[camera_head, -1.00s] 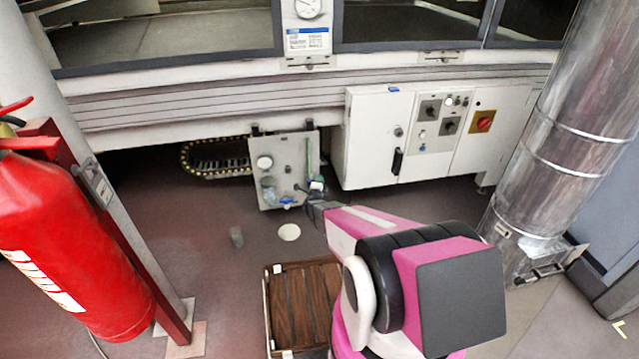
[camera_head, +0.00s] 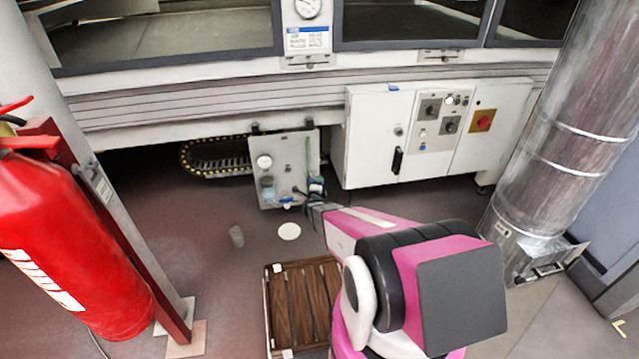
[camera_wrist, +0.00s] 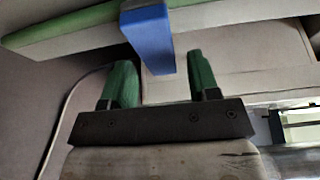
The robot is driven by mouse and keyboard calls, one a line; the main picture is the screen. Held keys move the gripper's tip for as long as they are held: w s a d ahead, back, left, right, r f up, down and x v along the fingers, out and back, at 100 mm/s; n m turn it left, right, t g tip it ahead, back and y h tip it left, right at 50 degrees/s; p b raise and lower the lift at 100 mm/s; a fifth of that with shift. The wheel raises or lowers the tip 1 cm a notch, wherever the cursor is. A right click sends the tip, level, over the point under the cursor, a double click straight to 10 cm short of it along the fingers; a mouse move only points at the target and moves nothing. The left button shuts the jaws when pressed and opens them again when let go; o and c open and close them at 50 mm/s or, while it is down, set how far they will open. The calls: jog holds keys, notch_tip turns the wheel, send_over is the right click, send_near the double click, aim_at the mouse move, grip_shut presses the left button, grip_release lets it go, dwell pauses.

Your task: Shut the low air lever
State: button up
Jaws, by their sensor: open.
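The blue lever (camera_head: 287,201) is at the bottom of a light grey air panel (camera_head: 290,152) below the machine. In the wrist view the blue lever (camera_wrist: 147,32) hangs down from the top, in front of and between my two green fingertips. My gripper (camera_wrist: 160,65) is open, with a gap on both sides of the lever. I cannot tell whether the fingers touch it. In the head view my gripper (camera_head: 304,203) is small and dark at the panel's lower right corner, partly hidden by my arm.
The panel also carries a round gauge (camera_head: 264,162). A white control cabinet (camera_head: 370,135) stands to its right. A slatted wooden pallet (camera_head: 303,300) lies in front on the floor, beside my arm. A red extinguisher (camera_head: 70,250) is at left.

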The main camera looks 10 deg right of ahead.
jog(key=v, duration=0.8)
jog(key=shift+s, duration=0.25)
jog(key=shift+a, duration=0.1)
